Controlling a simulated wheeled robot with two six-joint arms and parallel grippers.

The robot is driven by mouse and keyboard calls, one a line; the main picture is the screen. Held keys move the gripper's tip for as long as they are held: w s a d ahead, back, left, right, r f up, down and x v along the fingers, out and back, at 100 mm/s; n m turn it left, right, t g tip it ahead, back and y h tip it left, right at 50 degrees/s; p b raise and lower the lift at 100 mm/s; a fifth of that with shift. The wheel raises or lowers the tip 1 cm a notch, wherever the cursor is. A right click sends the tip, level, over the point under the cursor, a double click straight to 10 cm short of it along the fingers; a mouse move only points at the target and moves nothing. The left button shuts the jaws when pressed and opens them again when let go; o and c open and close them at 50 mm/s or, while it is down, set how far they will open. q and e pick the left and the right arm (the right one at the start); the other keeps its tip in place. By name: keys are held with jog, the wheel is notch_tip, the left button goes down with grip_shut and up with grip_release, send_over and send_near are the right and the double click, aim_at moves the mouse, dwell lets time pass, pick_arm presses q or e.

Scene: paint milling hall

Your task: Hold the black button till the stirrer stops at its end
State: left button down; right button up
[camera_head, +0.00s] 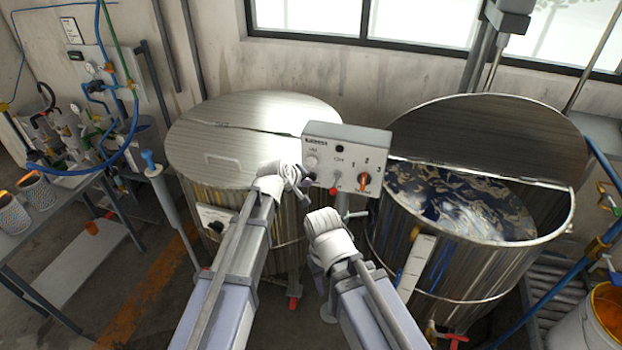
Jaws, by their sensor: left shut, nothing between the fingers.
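A grey control box (328,140) stands on a post between two steel vats. Its face carries a dark round spot (340,150), perhaps the black button, a pale knob (312,162), a small red-and-grey control (335,184) and an orange-and-black selector (364,181). My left gripper (305,180) is shut and empty at the box's lower left. It covers part of the face; I cannot tell whether it touches a button. My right gripper (324,218) is below the box, its fingers unclear. A stirrer column with a shaft (496,65) rises behind the right vat.
The right vat (480,272) is half open and holds dark blue and cream swirled paint (455,200). The left vat's lid (240,125) is closed. A bench (50,215) with containers is at the left, and a yellow-lined bucket (590,325) at the lower right.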

pick_arm(q)
jog(key=shift+w+d, duration=0.15)
jog(key=shift+w, duration=0.35)
dwell(0.5)
jog(key=shift+s, duration=0.1)
dwell(5.1)
jog(key=shift+s+a, duration=0.3)
jog(key=shift+s, duration=0.5)
jog(key=shift+s+a, duration=0.25)
jog(key=shift+s, duration=0.55)
jog(key=shift+s+a, duration=0.3)
jog(key=shift+s, duration=0.5)
jog(key=shift+s+a, duration=0.25)
jog(key=shift+s, duration=0.55)
